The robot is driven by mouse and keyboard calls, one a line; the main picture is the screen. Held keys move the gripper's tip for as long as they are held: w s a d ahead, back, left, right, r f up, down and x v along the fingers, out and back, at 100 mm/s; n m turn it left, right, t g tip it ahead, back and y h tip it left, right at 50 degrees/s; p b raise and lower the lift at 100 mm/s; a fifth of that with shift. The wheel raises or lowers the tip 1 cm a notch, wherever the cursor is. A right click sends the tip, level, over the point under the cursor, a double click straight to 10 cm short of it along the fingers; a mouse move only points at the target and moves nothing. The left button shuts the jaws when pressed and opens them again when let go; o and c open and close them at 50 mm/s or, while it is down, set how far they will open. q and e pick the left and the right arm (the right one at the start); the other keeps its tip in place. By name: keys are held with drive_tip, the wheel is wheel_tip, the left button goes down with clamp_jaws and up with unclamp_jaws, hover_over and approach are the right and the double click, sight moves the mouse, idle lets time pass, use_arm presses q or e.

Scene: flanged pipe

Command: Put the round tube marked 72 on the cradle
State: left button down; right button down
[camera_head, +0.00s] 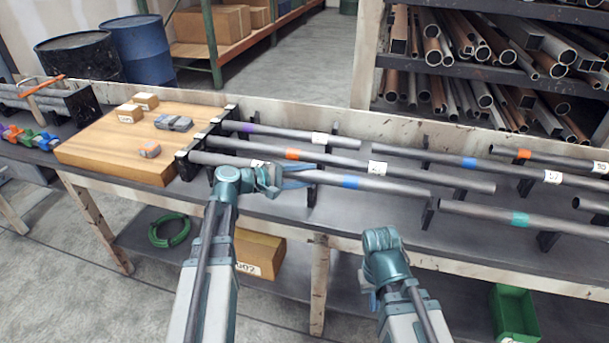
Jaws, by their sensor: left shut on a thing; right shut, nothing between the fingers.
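Several round grey tubes with coloured bands and white labels lie on black supports along the bench. I cannot read a 72 on any label. The front-left tube (395,188) has a blue band and a white label, partly hidden by my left gripper. My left gripper (285,182) is at this tube and appears shut on it; its fingertips are hard to make out. Black notched supports (186,168) stand along the wooden block's right edge; I cannot tell whether they are the cradle. My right gripper (370,298) is shut and empty, in front of the bench's front edge.
A wooden block (105,155) bears small boxes and grey and orange pieces. Other tubes include one with an orange band (430,180) and one with a teal band (560,226). A green bin (512,318) is below.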

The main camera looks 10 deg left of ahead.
use_arm(q)
drive_tip(key=shift+s+d+f+b, duration=0.15)
drive_tip(key=shift+s+f+b, duration=0.1)
drive_tip(key=shift+f+b, duration=0.4)
drive_tip(key=shift+c, duration=1.8)
unclamp_jaws()
drive_tip(key=shift+f, duration=0.2)
drive_tip(key=shift+o, duration=0.3)
drive_tip(key=shift+s, duration=0.1)
drive_tip(key=shift+p+v, duration=0.5)
drive_tip(key=shift+v, duration=0.25)
drive_tip(key=r+p+v, duration=0.1)
drive_tip(key=p+v, duration=0.2)
drive_tip(key=v, duration=0.9)
drive_tip(key=shift+a, duration=0.35)
drive_tip(key=shift+r, duration=0.1)
